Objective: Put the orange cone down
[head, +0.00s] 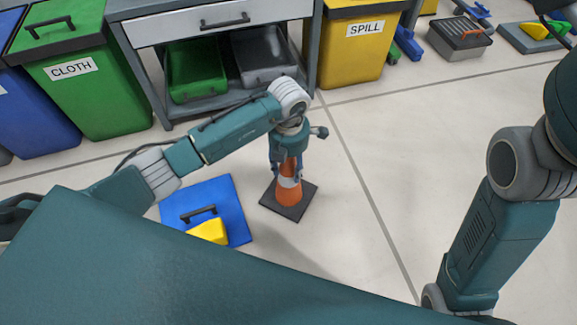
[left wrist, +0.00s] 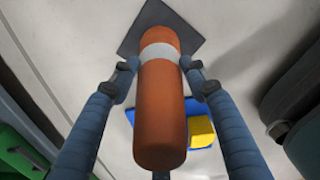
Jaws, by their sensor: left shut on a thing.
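The orange cone (head: 289,194) has a white band and a dark square base (head: 296,212). In the head view it stands upright, below my left arm's wrist; I cannot tell for certain whether its base touches the floor. My left gripper (head: 286,172) points down and is shut on the cone's upper part. In the left wrist view the cone (left wrist: 160,110) lies between the two fingers of my left gripper (left wrist: 160,72), which press near the white band. My right arm shows at the right of the head view, but its gripper is out of sight.
A blue board (head: 230,190) with a black handle and a yellow piece (head: 209,231) lies left of the cone. Behind are a green CLOTH bin (head: 95,95), a grey drawer cabinet (head: 135,75) and a yellow SPILL bin (head: 352,60). The floor right of the cone is clear.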

